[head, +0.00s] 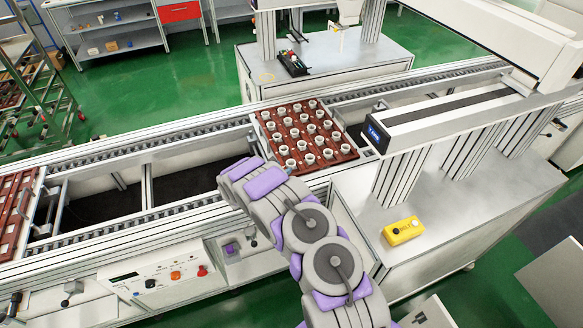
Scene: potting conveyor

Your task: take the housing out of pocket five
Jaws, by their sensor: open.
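The dark red pocketed tray (342,155) sits on the conveyor in the middle of the head view. Several pale round housings (303,145) stand in its pockets in rows. I cannot read pocket numbers, so I cannot tell which is pocket five. My grey and purple arm reaches up from the bottom right. Its end with my gripper (234,180) is left of the tray's near left corner, over the conveyor's near side, apart from the housings in the picture. The gripper is open; its fingertips are hard to make out, and no housing shows in it.
Another red tray (12,235) sits on the conveyor at the far left. A printer-like beam unit (430,120) stands right of the middle tray. A yellow button box (404,231) lies on the right cabinet. A control panel (165,280) is at the front. The conveyor between trays is clear.

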